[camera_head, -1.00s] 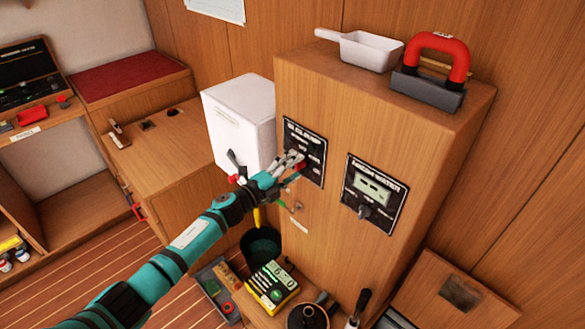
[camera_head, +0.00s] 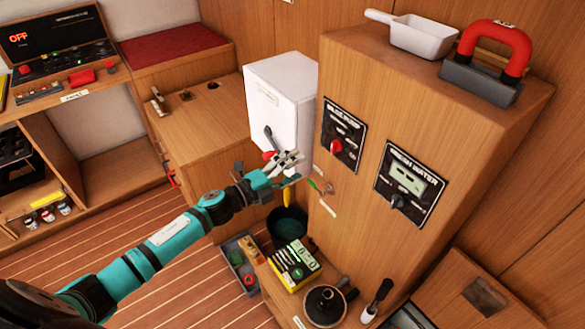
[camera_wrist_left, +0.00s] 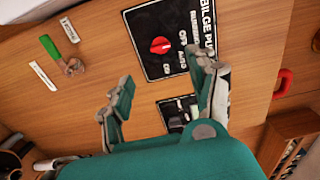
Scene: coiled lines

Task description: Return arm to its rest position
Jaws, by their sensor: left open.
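My left arm, teal and black, comes in from the lower left of the head view and is stretched out. Its left gripper (camera_head: 287,166) is open and empty in front of the wooden cabinet (camera_head: 350,235), just left of the bilge pump panel (camera_head: 344,134). The left wrist view shows its two fingers (camera_wrist_left: 165,100) spread, with nothing between them. The black panel with its red knob (camera_wrist_left: 160,45) lies beyond the fingertips, and the left gripper looks apart from it. My right gripper is in neither view.
A white box (camera_head: 283,95) stands close behind the gripper. A fresh water panel (camera_head: 409,184) is to the right. A dark bucket (camera_head: 288,226), a yellow box (camera_head: 293,265) and a round black item (camera_head: 325,303) sit below. Striped floor (camera_head: 210,285) is open beside the arm.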

